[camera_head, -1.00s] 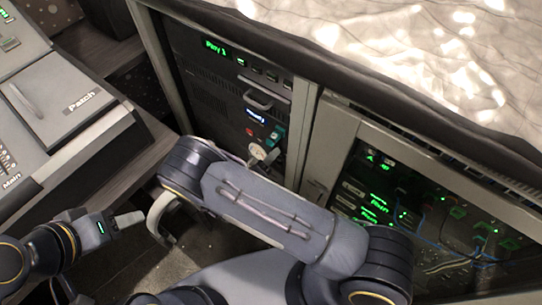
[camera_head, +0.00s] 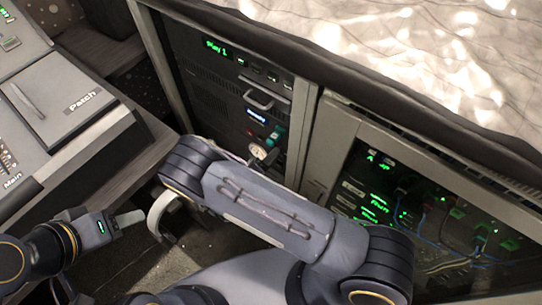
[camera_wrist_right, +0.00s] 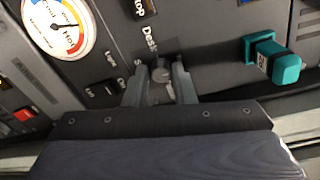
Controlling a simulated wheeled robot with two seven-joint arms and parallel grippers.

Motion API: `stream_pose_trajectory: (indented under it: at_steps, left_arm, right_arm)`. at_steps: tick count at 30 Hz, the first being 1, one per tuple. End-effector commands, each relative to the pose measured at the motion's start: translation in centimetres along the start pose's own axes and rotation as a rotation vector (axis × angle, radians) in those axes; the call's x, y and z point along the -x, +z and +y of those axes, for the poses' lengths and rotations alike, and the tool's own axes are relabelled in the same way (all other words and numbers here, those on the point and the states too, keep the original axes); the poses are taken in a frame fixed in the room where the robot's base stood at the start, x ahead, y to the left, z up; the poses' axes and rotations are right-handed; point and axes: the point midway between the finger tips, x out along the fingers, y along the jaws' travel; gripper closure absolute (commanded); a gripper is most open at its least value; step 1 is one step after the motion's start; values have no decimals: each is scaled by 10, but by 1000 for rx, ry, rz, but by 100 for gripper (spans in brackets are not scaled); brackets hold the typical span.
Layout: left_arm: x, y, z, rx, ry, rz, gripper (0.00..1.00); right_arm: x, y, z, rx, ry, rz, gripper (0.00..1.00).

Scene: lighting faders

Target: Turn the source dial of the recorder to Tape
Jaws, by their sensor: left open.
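The recorder (camera_head: 222,88) is the dark rack unit in the cabinet, with a green "Play 1" display. In the right wrist view its source dial (camera_wrist_right: 161,72) is a small grey knob. My left gripper (camera_head: 128,219) is open and empty at the lower left, away from the recorder.
A teal plug (camera_wrist_right: 272,61) sticks out right of the dial, and a round gauge (camera_wrist_right: 60,26) is at its left. The desk console (camera_head: 62,105) stands at the left. A second rack (camera_head: 430,215) with blue cables is at the right.

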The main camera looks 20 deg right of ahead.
Motion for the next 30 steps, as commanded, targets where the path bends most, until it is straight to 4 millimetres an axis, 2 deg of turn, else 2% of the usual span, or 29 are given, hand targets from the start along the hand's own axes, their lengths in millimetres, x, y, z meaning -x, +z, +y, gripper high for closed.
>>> stream_pose_trajectory:
  at_steps: [1,3,4,14,24,30]
  left_arm:
    - [0,0,0,0,0,0,50]
    - [0,0,0,0,0,0,50]
    - [0,0,0,0,0,0,50]
    - [0,0,0,0,0,0,50]
    - [1,0,0,0,0,0,50]
    - [1,0,0,0,0,0,50]
  right_arm:
    - [0,0,0,0,0,0,70]
    - [0,0,0,0,-1,0,60]
    - [0,0,0,0,-1,-1,59]
    - [5,1,-1,-1,-2,-3,59]
    - [59,1,0,-2,-1,-4,59]
    - [76,0,0,-1,-2,-2,59]
